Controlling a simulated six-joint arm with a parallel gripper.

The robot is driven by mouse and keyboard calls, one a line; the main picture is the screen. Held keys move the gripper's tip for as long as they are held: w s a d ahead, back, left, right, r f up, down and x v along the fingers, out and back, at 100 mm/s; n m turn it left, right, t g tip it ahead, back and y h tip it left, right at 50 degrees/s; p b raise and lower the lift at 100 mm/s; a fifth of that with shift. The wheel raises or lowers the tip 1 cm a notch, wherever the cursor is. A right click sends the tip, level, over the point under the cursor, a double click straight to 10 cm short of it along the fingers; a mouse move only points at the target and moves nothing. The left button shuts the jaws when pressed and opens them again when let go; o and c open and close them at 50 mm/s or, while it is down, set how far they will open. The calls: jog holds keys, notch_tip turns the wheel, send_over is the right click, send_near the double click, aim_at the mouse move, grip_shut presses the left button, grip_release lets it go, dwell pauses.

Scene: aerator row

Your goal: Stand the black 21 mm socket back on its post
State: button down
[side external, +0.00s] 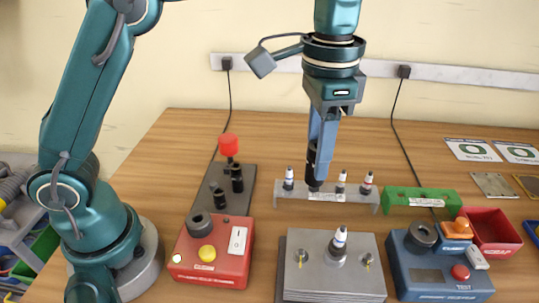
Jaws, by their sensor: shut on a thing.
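My gripper (316,150) points straight down in the middle of the side external view. It is shut on a black cylinder, which looks like the black socket (313,170), held upright. The socket's lower end overlaps the grey aerator rack in the picture; whether it is above, in front of or touching it I cannot tell. At left is a dark plate (218,172) with black upright pieces on it: a taller one (237,178), a shorter one (219,197) and one under a red knob (229,145). Size marks are too small to read, and a bare post is not clear.
The grey rack (290,196) holds several small white-and-dark aerators. A red box (214,258), a grey block (333,280) with an upright aerator and a blue box (437,272) stand in front. A green block (422,199) and a red bin (493,232) are at right.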

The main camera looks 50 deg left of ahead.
jog(key=s+a+f+n, duration=0.2)
jog(key=a+n, duration=0.3)
jog(key=a, duration=0.8)
jog(key=shift+s+a+f+n, duration=0.6)
jog(key=shift+s+a+f, duration=0.45)
jog(key=shift+f, duration=0.25)
jog(key=shift+s+a+f+n, duration=0.6)
jog(key=shift+s+a+f, duration=0.2)
jog(key=shift+a+f, duration=0.5)
jog(key=shift+s+a+f+n, duration=0.6)
jog(key=shift+s+a+f, duration=0.4)
jog(key=shift+f, duration=0.35)
jog(key=shift+f, duration=0.6)
jog(key=shift+f, duration=0.4)
jog(key=shift+f, duration=0.2)
jog(key=shift+c, duration=2.2)
grip_release()
